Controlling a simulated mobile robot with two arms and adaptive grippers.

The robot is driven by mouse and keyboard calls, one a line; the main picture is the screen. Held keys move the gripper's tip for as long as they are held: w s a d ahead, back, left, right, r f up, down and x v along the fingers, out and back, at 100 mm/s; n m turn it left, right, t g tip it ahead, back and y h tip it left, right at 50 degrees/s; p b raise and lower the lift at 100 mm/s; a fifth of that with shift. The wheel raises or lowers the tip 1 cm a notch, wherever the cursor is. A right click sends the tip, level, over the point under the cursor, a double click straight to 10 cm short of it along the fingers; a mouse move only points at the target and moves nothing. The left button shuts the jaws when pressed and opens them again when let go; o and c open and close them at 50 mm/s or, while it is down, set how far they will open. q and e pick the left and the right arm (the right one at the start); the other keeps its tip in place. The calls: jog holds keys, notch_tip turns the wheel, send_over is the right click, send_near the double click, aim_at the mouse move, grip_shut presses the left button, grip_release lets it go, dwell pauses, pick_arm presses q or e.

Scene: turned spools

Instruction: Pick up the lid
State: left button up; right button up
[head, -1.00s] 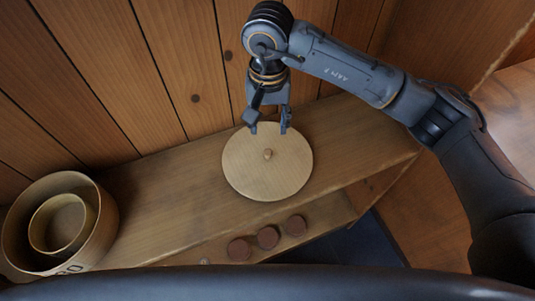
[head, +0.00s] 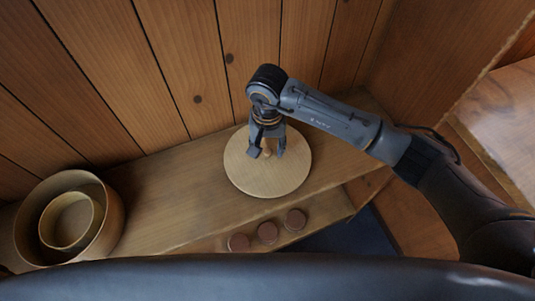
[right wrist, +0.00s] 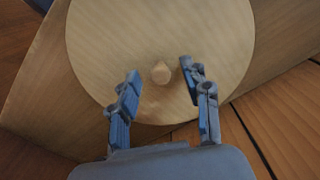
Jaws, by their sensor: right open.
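The lid (head: 270,183) is a round, pale wooden disc lying on the wooden shelf, with a small knob at its middle. In the right wrist view the lid (right wrist: 110,45) fills the upper middle, and its knob (right wrist: 161,73) shows between and just beyond my fingertips. My right gripper (head: 267,154) is open over the lid, its two fingers on either side of the knob; it also shows in the right wrist view (right wrist: 162,80). I cannot tell whether the fingers touch the lid. My left gripper is not in view.
A large round wooden box (head: 112,222) with a smaller round container (head: 66,220) inside stands at the left of the shelf (head: 160,200). A plank wall (head: 190,60) rises close behind.

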grip_shut()
jog(key=shift+r, duration=0.1)
